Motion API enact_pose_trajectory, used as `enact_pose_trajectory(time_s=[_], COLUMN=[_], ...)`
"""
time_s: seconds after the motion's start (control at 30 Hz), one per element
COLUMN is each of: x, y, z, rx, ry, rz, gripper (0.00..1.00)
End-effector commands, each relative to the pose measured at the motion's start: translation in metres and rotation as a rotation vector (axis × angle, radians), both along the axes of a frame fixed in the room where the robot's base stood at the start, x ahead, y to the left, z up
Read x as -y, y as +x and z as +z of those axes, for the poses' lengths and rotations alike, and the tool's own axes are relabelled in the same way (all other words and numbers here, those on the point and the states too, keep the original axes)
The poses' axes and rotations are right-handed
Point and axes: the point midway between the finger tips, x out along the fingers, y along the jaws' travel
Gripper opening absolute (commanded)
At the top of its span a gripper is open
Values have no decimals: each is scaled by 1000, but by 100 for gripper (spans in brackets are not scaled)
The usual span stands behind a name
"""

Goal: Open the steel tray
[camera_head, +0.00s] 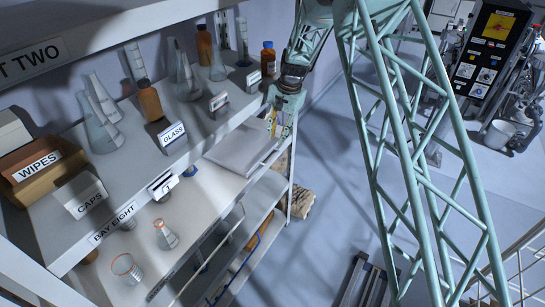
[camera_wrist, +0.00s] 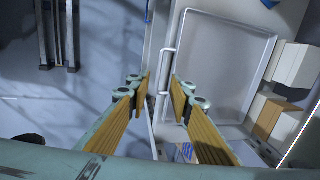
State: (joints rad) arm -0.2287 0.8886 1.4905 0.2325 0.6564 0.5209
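The steel tray (camera_head: 240,150) is a flat, pale metal tray on the middle shelf, at the shelf's right end in the head view. In the wrist view the tray (camera_wrist: 228,62) fills the upper right, with a raised rim. A slim, light bar handle (camera_wrist: 166,70) runs along its left edge. My gripper (camera_wrist: 160,86) is open, with ribbed yellow-brown pads. The handle shows between the fingertips, with a gap on both sides; neither finger appears to touch it. In the head view my gripper (camera_head: 275,124) is at the tray's right edge, partly hidden by my arm.
The upper shelf (camera_head: 215,108) holds flasks, brown bottles and label cards close to my arm. The lower shelf level holds a small flask (camera_head: 165,234) and a beaker (camera_head: 127,268). Open floor (camera_head: 335,165) lies right of the shelves. White and brown boxes (camera_wrist: 297,65) stand beside the tray.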

Motion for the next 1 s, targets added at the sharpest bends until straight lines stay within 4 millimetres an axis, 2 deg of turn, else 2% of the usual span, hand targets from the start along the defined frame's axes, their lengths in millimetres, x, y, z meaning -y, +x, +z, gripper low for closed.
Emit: enact_pose_trajectory(time_s=[0.37,1.0], x=[-5,-16], y=[2,8], z=[-30,-95], rx=[0,-1], ry=[-1,0], rz=[0,0], gripper=[20,20])
